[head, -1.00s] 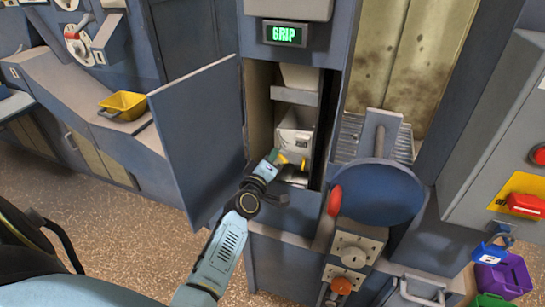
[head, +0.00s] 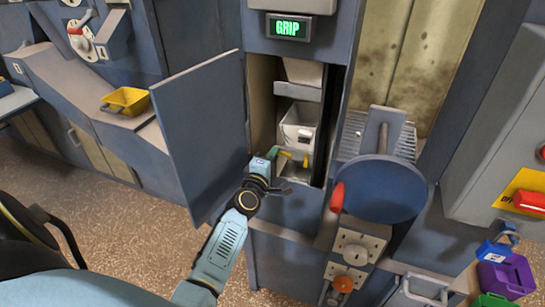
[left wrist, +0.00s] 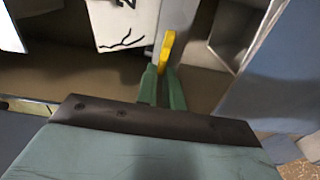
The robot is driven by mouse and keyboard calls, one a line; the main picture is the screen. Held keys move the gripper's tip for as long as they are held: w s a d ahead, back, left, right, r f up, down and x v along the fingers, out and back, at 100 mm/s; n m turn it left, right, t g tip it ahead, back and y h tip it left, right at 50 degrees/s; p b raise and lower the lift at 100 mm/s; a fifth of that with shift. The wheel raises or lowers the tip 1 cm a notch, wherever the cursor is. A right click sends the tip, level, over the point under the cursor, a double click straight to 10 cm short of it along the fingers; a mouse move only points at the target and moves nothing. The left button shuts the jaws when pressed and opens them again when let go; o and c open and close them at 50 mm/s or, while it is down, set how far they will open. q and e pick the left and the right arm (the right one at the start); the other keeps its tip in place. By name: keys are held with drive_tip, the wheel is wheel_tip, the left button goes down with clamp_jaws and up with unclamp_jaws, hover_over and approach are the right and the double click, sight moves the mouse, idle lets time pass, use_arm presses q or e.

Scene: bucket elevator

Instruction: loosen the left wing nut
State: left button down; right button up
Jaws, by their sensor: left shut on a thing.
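My left gripper (head: 277,153) reaches into the open cabinet bay from the front. In the left wrist view its two green fingers (left wrist: 162,88) are close together on a yellow piece (left wrist: 167,48), which I take for the left wing nut. It stands up from between the fingertips. In the head view the left yellow wing nut (head: 286,154) is at the fingertips, and a second yellow piece (head: 306,160) is just right of it. A white bucket (head: 298,122) with a dark mark hangs above and behind them. My right gripper is not in view.
A blue-grey door (head: 200,135) stands open left of the bay. A lit GRIP sign (head: 288,27) is above it. Right of the bay are a blue disc (head: 380,190) and a red-handled lever (head: 337,196). A yellow tray (head: 126,101) sits on the left ledge.

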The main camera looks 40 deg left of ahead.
use_arm(q)
drive_tip(key=c, duration=1.5)
unclamp_jaws()
drive_tip(key=v, duration=1.3)
drive_tip(key=shift+s, duration=0.2)
